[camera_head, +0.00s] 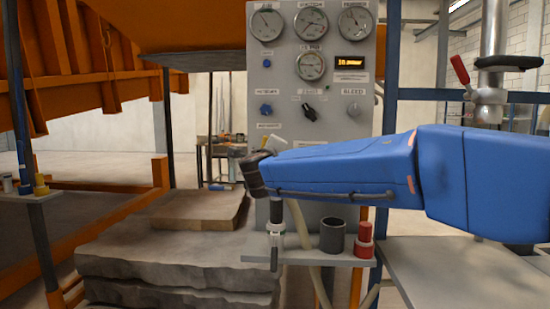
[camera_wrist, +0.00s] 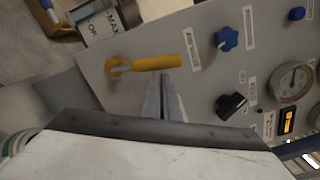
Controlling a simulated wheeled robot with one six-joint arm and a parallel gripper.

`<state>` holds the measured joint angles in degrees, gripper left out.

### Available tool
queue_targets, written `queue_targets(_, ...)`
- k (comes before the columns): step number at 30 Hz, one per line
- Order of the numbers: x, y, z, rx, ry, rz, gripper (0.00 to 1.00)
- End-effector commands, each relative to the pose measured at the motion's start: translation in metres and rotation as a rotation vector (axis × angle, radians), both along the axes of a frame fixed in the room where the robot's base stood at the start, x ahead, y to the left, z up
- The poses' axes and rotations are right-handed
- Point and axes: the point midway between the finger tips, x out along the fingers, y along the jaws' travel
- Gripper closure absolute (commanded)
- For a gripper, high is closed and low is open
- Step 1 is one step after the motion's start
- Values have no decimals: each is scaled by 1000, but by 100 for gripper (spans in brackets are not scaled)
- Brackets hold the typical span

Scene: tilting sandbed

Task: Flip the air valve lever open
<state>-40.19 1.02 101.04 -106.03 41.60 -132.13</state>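The yellow lever (camera_wrist: 158,62) is on the grey panel (camera_wrist: 203,75) in the wrist view. Its round pivot is at the picture's left, and its handle reaches right, toward the panel's knobs. I take it for the air valve lever. In the head view my arm seems to hide it. My gripper (camera_wrist: 164,80) shows narrow grey fingers close together, with no visible gap. Their tips are just below the lever's handle in the wrist view. I cannot tell whether they touch it. In the head view my gripper (camera_head: 256,174) is in front of the panel (camera_head: 350,125).
The panel carries gauges (camera_head: 311,66), a black knob (camera_head: 309,111) and blue knobs (camera_head: 265,109). Below is a shelf (camera_head: 310,258) with a dark cup (camera_head: 332,236) and a red bottle (camera_head: 365,240). A red-handled pipe valve (camera_head: 460,70) stands right. Stone slabs (camera_head: 175,262) lie left.

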Motion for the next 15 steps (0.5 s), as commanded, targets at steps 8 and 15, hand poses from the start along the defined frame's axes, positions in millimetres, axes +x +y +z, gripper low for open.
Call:
queue_targets(8, 1, 12, 7, 2, -1, 0, 100)
queue_targets(15, 1, 18, 9, 2, -1, 2, 100)
